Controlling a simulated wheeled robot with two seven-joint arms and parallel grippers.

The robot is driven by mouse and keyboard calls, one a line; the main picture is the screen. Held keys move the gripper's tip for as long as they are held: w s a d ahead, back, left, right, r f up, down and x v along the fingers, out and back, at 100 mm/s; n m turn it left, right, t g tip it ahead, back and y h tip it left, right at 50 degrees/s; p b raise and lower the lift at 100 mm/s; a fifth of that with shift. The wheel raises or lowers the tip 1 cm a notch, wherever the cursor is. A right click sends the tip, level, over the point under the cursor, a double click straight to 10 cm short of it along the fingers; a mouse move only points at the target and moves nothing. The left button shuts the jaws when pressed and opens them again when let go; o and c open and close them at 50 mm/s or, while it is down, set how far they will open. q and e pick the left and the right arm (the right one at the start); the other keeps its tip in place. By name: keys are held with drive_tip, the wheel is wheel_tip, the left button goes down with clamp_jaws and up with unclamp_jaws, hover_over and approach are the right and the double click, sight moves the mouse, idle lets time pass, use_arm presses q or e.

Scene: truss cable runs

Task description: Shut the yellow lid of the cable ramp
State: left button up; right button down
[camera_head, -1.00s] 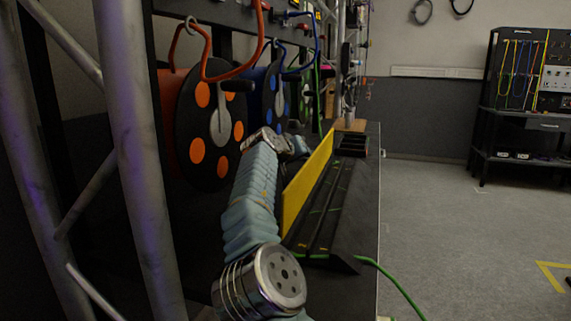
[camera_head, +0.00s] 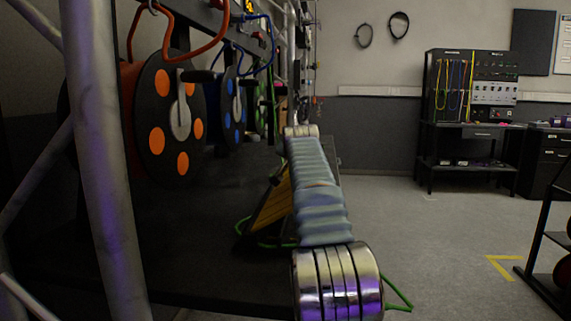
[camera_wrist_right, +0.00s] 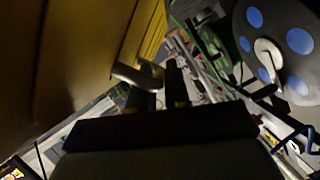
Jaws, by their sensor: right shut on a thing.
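The cable ramp lies ahead, mostly hidden behind my right arm in the head view. Its yellow lid (camera_head: 272,206) shows left of the arm, dim and slanted. The lid's broad face (camera_wrist_right: 85,55) fills the left of the right wrist view. My right gripper (camera_wrist_right: 157,80) is close beside it, shut on a pale grey piece that seems to belong to the lid; the exact contact is unclear. In the head view this gripper is hidden behind the arm. A green cable (camera_head: 397,296) comes out at the ramp's near end. My left gripper is not in view.
Cable reels with orange dots (camera_head: 165,120) and blue dots (camera_head: 232,105) hang on the left, close to the arm. A truss post (camera_head: 100,150) stands at the near left. Grey floor (camera_head: 430,235) is open on the right, before a black shelf (camera_head: 465,150).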

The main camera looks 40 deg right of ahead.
drive_tip(key=s+d+f+m+t+b, duration=0.1)
drive_tip(key=b, duration=0.1)
drive_tip(key=s+f+m+b, duration=0.1)
drive_tip(key=f+m+b, duration=0.1)
drive_tip(key=shift+d+t+y, duration=0.4)
drive_tip(key=shift+s+d+f+m+t+b, duration=0.2)
drive_tip(key=shift+f+m+t+b, duration=0.15)
drive_tip(key=shift+m+b, duration=0.15)
drive_tip(key=shift+s+d+f+m+t+b, duration=0.1)
drive_tip(key=shift+s+f+m+t+b, duration=0.1)
drive_tip(key=shift+f+m+t+b, duration=0.3)
drive_tip(key=shift+r+g, duration=0.2)
drive_tip(key=shift+g, duration=0.05)
drive_tip(key=c, duration=1.4)
unclamp_jaws()
drive_tip(key=shift+f, duration=0.1)
drive_tip(key=shift+c, duration=0.2)
